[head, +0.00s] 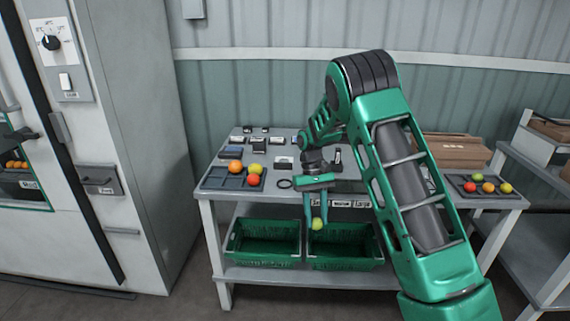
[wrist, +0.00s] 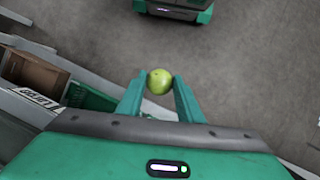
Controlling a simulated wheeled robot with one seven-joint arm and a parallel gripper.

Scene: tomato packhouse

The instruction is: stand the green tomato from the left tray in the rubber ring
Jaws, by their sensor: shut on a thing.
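My gripper (head: 317,215) is shut on a green tomato (head: 317,225), held low between the fingertips. In the head view it hangs in front of the table's front edge, over the image of the lower crates. The wrist view shows the tomato (wrist: 159,82) between both fingers, with grey floor beyond. The black rubber ring (head: 284,184) lies on the table left of my gripper and looks empty. The left tray (head: 213,182) is dark and divided, left of the ring. It holds an orange, a yellow and a red tomato, with some pockets bare.
A right tray (head: 459,182) with several tomatoes sits beyond my arm. Small dark boxes and cards (head: 259,145) stand behind the left tray. Two green crates (head: 264,256) rest on the lower shelf. A cardboard box (head: 455,150) is at the back right. A grey cabinet (head: 130,120) stands left.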

